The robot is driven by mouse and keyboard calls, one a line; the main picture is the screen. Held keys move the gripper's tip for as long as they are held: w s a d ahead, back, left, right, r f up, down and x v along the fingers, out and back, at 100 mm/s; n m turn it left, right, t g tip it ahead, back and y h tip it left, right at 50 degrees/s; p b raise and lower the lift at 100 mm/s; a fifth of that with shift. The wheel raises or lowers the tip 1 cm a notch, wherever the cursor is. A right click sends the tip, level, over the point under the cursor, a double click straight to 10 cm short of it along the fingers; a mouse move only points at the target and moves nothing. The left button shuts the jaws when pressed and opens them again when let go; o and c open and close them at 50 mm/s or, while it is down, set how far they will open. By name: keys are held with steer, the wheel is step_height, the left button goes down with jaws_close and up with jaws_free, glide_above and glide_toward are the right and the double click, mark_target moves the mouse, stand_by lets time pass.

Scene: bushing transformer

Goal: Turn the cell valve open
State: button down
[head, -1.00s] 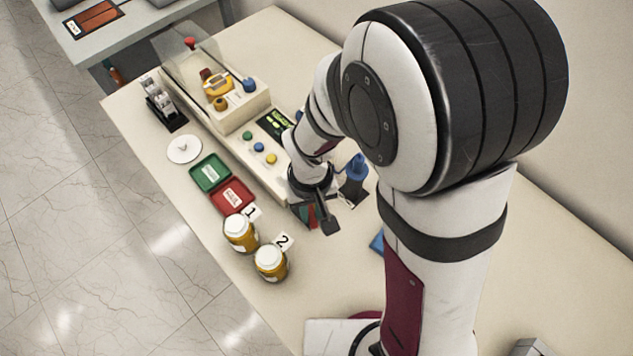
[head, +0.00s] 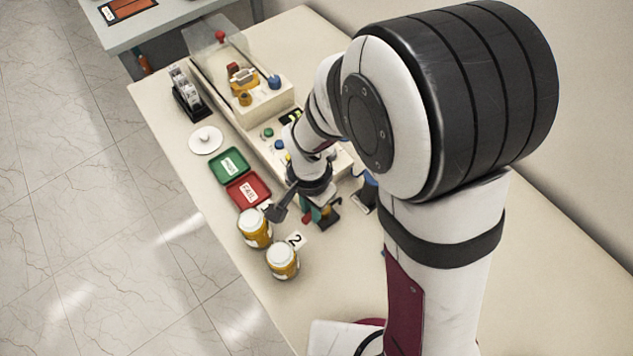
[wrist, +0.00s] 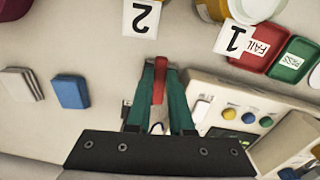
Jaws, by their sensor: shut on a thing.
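My gripper (head: 312,216) is low over the bench, in front of the instrument box and right of the red tray. In the wrist view its two green fingers (wrist: 161,72) are shut on a red lever (wrist: 158,84), which I take to be the cell valve's handle. The lever points away from the palm, between the fingertips. The valve body under it is mostly hidden by the fingers and the palm. I cannot tell from these views how far the valve is turned.
Two amber jars with white lids (head: 254,228) (head: 283,261) stand close to the left, with a card marked 2 (head: 295,239). A red tray (head: 249,192) and green tray (head: 229,166) lie beyond. The instrument box (head: 262,100) is behind. A blue block (wrist: 70,92) lies nearby.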

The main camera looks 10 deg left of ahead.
mark_target(309, 211)
steer(key=shift+w+a+m, duration=0.25)
steer(key=shift+m, duration=0.75)
steer(key=c, duration=0.8)
jaws_free()
step_height(309, 211, up, 16)
steer(key=shift+f, duration=0.1)
